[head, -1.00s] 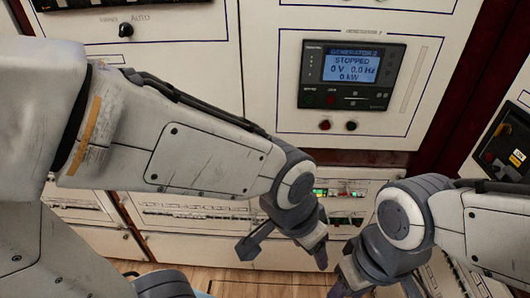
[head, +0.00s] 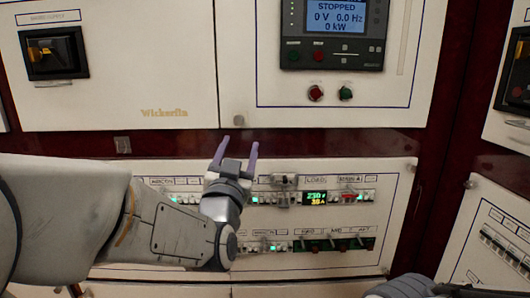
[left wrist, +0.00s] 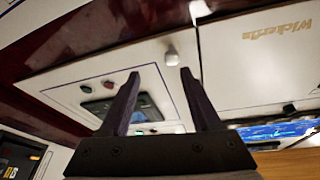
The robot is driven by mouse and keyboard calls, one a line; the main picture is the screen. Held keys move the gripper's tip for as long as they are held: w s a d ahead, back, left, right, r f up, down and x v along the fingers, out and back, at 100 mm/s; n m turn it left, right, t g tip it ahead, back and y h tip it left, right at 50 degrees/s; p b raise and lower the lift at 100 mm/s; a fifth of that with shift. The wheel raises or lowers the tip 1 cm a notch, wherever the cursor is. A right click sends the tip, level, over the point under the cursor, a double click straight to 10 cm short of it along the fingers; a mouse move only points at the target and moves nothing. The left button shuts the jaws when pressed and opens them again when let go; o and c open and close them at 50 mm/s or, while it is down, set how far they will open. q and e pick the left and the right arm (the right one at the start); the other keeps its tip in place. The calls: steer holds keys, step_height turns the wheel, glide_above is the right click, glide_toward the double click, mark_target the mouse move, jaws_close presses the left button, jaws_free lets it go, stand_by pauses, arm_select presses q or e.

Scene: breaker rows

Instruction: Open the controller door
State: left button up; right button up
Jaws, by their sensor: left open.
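The controller door (head: 410,92) is a white panel at the top right of the head view, lying flush with the panel beside it. It carries a dark generator controller (head: 333,33) whose screen reads STOPPED. A small pale knob (head: 239,121) sits at the door's lower left corner; the left wrist view also shows this knob (left wrist: 171,57). My left gripper (head: 238,150) is open and empty, its two purple fingers just below the knob in the head view. In the left wrist view, the gripper (left wrist: 160,72) has the knob beyond and between its fingertips, apparently apart from them.
A red button (head: 316,93) and a green button (head: 346,93) sit under the controller. Below is a breaker panel (head: 400,190) with several switches and lit displays. A black rotary switch (head: 52,54) is at the upper left. Part of my right arm shows at the bottom right.

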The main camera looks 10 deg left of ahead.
mark_target(239, 122)
arm_select(q)
steer(key=shift+t+y, duration=0.3)
steer(key=shift+y, duration=0.3)
steer(key=p+x, duration=0.2)
steer(key=x, duration=0.1)
steer(key=a+p+x, duration=0.1)
steer(key=p+x, duration=0.4)
steer(key=x, duration=0.2)
steer(key=shift+a+r, duration=0.1)
steer(key=shift+a, duration=0.15)
arm_select(e)
step_height(239, 122, up, 6)
steer(key=shift+r, duration=0.1)
arm_select(q)
steer(key=shift+s, duration=0.1)
jaws_close()
stand_by(0.4)
